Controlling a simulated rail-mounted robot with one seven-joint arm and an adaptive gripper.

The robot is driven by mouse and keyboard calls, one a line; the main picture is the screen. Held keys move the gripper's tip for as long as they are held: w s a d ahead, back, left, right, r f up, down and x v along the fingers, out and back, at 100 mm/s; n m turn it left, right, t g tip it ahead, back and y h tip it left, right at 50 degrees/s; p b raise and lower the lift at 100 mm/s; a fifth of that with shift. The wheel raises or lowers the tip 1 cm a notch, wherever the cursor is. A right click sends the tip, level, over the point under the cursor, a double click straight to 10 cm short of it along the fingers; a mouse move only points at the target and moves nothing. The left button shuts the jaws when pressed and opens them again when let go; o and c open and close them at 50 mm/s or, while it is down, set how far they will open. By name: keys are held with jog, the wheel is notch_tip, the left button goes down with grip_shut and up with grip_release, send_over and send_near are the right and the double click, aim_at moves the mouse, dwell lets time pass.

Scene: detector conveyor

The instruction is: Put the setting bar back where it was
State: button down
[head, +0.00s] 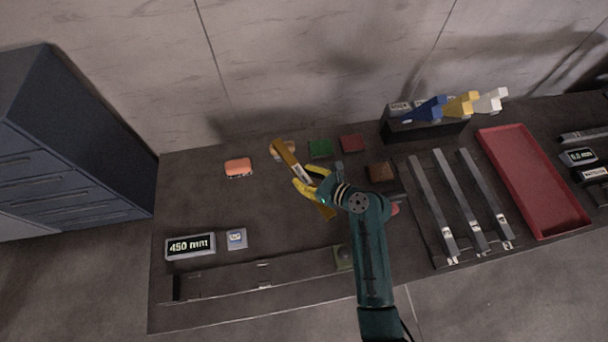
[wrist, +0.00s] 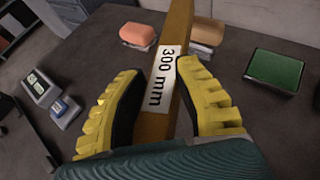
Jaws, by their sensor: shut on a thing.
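The setting bar (head: 287,156), a long yellow-brown bar, carries a white label reading "300 mm" in the wrist view (wrist: 178,38). My gripper (head: 308,186), with yellow ridged fingers, is shut on it near the label; the fingers lie on either side of the bar in the wrist view (wrist: 160,95). The bar is held slantwise over the middle of the table, and its lower end is partly hidden by my gripper. I cannot tell how high above the table it is.
A long low fixture (head: 262,275) lies along the front edge, beside a display reading "450 mm" (head: 190,246). Three grey bars (head: 463,200) and a red tray (head: 535,180) are right.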

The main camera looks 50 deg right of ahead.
jog(key=shift+d+f, duration=0.1)
jog(key=shift+f, duration=0.15)
jog(key=c, duration=0.8)
grip_release()
jog(key=shift+f, duration=0.15)
jog(key=shift+r, duration=0.2)
jog(key=p+v, duration=0.2)
jog(key=v, duration=1)
jog(key=shift+r, duration=0.4)
